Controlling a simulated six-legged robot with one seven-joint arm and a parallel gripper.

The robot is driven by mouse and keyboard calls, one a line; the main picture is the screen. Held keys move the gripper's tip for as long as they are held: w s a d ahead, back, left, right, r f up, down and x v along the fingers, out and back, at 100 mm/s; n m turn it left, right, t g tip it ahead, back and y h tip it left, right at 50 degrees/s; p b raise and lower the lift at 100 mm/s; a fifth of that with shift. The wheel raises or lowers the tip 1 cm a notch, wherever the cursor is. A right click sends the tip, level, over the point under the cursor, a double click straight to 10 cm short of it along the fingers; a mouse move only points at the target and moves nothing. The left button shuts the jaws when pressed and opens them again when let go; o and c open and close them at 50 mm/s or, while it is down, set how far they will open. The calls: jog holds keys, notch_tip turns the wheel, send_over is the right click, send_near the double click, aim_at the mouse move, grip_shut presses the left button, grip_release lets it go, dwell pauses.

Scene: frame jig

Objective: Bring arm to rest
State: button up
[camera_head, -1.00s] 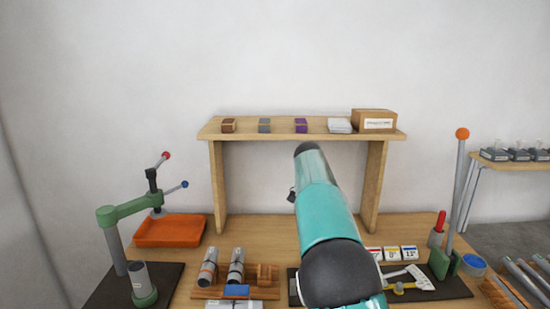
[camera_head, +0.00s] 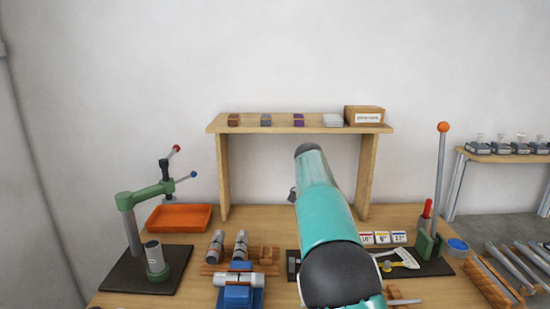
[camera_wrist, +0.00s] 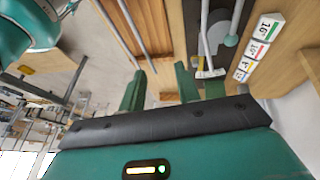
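My teal arm rises through the middle of the head view, in front of the bench and shelf. My gripper (camera_wrist: 159,70) shows in the wrist view as two green fingers standing apart, with nothing visible held between them. It is not visible in the head view. The wrist view looks down past the fingers to the wooden bench edge, a grey shaft and white number cards (camera_wrist: 262,38).
The wooden bench (camera_head: 330,213) carries a green press (camera_head: 148,195), an orange tray (camera_head: 180,218), a fixture with grey cylinders (camera_head: 238,245) and an orange-knobbed lever (camera_head: 441,180). A shelf (camera_head: 215,125) holds small blocks and a cardboard box (camera_head: 364,115). Bars lie in a rack (camera_head: 510,290) at right.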

jog(key=s+d+r+n+t+y, duration=0.2)
jog(key=s+r+n, duration=0.2)
jog(key=s, duration=0.5)
jog(key=s+d+r+n+t+y, duration=0.1)
jog(key=s+r+n+t+y, duration=0.3)
jog(key=s, duration=0.6)
jog(key=s+a+f+n+t, duration=0.1)
jog(key=s+f+n, duration=0.3)
jog(key=s, duration=0.5)
jog(key=s+a+f+n+h, duration=0.1)
jog(key=s+a+f+n, duration=0.2)
jog(key=s+n, duration=0.3)
jog(key=s+f, duration=0.1)
jog(key=s, duration=0.2)
jog(key=shift+s+t+h, duration=0.15)
jog(key=shift+t+h, duration=0.15)
jog(key=shift+t, duration=0.1)
